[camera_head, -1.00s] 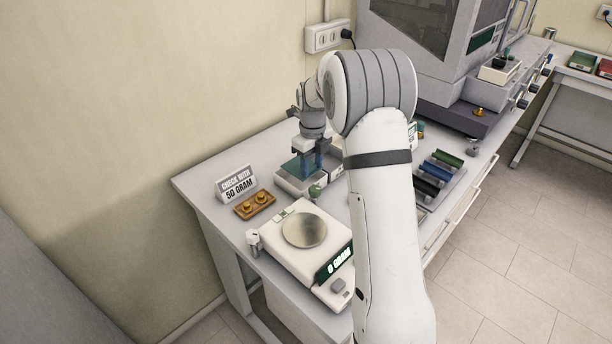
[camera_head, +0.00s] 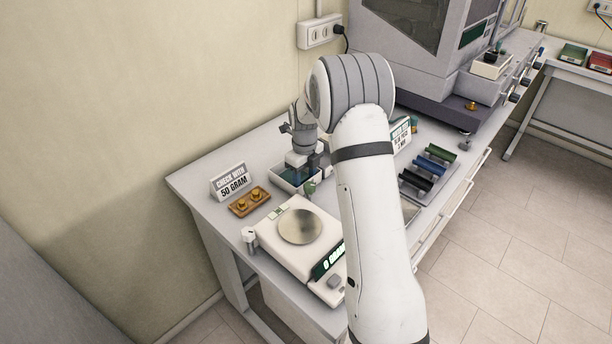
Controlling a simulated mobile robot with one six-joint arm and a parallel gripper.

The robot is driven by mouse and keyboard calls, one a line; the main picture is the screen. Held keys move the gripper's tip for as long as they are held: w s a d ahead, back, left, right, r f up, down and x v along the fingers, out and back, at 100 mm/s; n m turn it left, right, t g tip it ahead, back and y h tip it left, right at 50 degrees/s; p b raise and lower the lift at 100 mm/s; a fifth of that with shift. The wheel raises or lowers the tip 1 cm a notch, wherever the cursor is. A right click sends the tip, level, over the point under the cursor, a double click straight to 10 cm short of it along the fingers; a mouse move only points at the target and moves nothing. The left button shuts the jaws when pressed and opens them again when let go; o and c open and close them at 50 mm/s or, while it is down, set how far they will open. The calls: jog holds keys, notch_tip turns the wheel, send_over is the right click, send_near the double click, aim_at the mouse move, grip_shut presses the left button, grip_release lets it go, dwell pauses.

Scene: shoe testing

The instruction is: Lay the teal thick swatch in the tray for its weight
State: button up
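My gripper (camera_head: 302,174) points down over a small white tray (camera_head: 281,186) at the back of the bench, beyond the scale. The teal swatch (camera_head: 289,175) shows as a dark teal patch under the gripper, within the tray's walls. The fingertips are small and partly hidden, so I cannot tell whether they still grip the swatch or whether it touches the tray floor. My arm hides the right side of this area.
A white scale (camera_head: 290,258) with a round pan (camera_head: 300,226) stands in front, its display partly hidden. Coloured rolls (camera_head: 430,172) lie right of my arm. A large machine (camera_head: 425,65) stands behind.

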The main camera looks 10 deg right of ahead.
jog(key=shift+o, duration=1.1)
notch_tip(320, 180, up, 12)
jog(key=b, duration=0.1)
jog(key=s+r+n, duration=0.6)
jog(key=s+n, duration=0.1)
jog(key=s, duration=0.1)
jog(key=s+a+n+t, duration=0.1)
jog(key=s+n+t, duration=0.2)
jog(key=s+n, duration=1.9)
jog(key=s, duration=0.4)
jog(key=shift+s+a, duration=0.3)
